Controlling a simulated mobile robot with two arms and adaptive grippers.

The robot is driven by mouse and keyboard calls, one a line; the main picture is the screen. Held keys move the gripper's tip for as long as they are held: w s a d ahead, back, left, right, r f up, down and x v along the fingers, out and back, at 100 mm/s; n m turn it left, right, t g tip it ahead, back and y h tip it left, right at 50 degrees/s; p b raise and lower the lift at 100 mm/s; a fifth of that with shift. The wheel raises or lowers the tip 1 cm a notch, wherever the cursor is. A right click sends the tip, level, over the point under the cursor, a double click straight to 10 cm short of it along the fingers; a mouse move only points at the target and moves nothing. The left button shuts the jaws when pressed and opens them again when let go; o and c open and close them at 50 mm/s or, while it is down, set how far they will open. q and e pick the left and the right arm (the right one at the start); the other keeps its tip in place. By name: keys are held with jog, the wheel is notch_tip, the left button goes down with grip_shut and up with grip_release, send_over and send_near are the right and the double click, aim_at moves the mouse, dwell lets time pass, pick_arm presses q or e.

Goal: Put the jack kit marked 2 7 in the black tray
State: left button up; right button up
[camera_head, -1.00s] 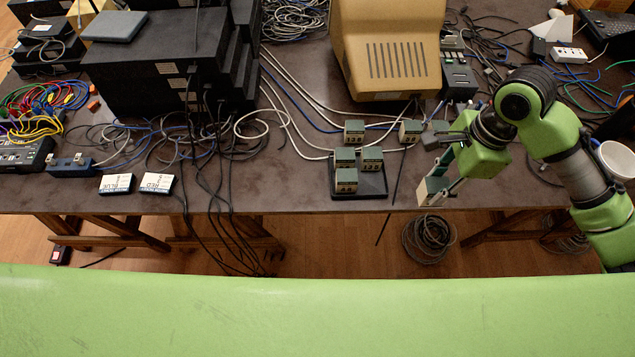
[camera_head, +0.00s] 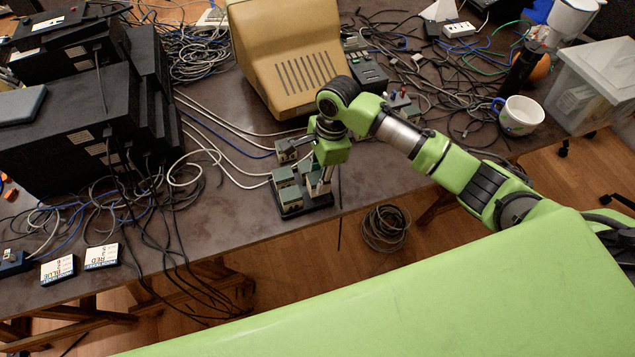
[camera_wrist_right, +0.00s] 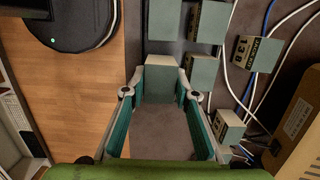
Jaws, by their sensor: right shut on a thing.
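The black tray (camera_head: 292,212) lies near the table's front edge with three green-and-beige jack kits on it, one at front left (camera_head: 289,196). My right gripper (camera_head: 321,180) is shut on another jack kit (camera_wrist_right: 172,78), at the tray's front right place beside the others. I cannot tell whether this kit touches the tray, and its marking cannot be read. In the wrist view the fingers grip its sides. My left gripper is not in view.
A tan monitor (camera_head: 290,60) and black cabinets (camera_head: 70,130) stand behind and left, with cables between. A mug (camera_head: 519,115) and a clear bin (camera_head: 595,85) are at the right. A cable coil (camera_head: 386,228) lies on the floor.

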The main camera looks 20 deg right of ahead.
jog(key=shift+w+a+f+p, duration=0.1)
jog(key=shift+f+p, duration=0.25)
jog(key=shift+f, duration=1.35)
jog(key=o, duration=0.9)
jog(key=shift+f, duration=0.15)
jog(key=shift+c, duration=0.2)
jog(key=r, duration=0.4)
jog(key=d+r, duration=0.1)
jog(key=r, duration=0.7)
jog(key=shift+d+r+b, duration=0.1)
jog(key=shift+d+b, duration=0.2)
jog(key=shift+d, duration=0.05)
